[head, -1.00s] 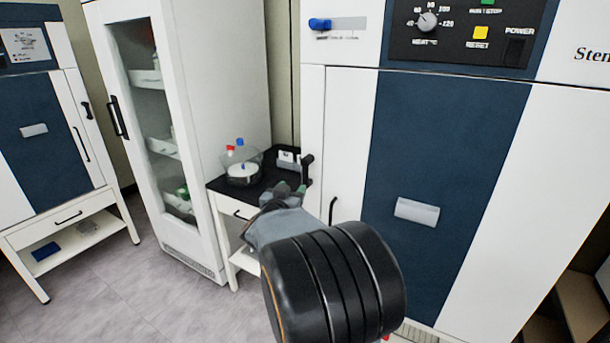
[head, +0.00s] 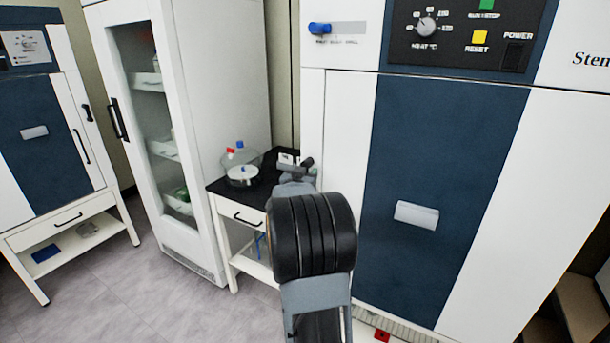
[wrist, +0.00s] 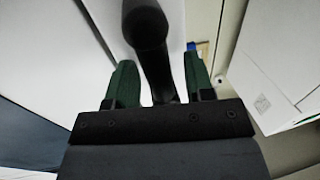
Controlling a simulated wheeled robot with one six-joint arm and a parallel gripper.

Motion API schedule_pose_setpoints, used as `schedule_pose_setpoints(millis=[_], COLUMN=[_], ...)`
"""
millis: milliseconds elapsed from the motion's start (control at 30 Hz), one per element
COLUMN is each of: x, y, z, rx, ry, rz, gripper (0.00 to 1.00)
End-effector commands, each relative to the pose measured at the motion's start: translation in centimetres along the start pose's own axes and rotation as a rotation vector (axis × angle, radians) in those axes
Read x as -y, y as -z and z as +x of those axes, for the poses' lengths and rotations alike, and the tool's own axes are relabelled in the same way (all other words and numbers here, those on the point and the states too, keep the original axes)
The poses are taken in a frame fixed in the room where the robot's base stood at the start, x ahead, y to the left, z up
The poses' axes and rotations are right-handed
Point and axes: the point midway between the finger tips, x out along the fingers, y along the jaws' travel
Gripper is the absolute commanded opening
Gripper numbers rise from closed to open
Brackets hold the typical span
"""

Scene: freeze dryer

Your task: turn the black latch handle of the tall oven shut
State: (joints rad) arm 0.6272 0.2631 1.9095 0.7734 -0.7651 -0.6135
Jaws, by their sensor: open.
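The tall oven (head: 450,170) stands at the right, white with a dark blue door panel. Its black latch handle (head: 307,163) is at the left edge of the door, mostly hidden behind my gripper in the head view. In the wrist view the handle (wrist: 153,55), with a rounded end, runs between my two green fingers. My gripper (wrist: 160,80) is open, with a finger on each side of the handle and a visible gap on both sides. In the head view my gripper (head: 297,175) is largely covered by my own wrist.
A small table with a black top (head: 228,187) stands left of the oven, holding a clear vessel with red and blue caps (head: 242,172). A glass-door cabinet (head: 155,120) stands behind it. Floor (head: 110,290) is clear at lower left.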

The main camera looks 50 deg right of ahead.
Motion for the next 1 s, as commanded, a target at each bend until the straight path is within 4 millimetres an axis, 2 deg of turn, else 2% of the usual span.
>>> schedule_pose_setpoints(millis=[200, 700, 1000], x=[0.01, 0.1, 0.15], y=[-0.01, 0.04, 0.13], z=[0.0, -0.04, -0.05], rx=[0.0, -0.001, -0.003], ry=[0.0, 0.002, 0.003], rz=[0.0, -0.001, -0.001], gripper=[0.47, 0.0, 0.0])
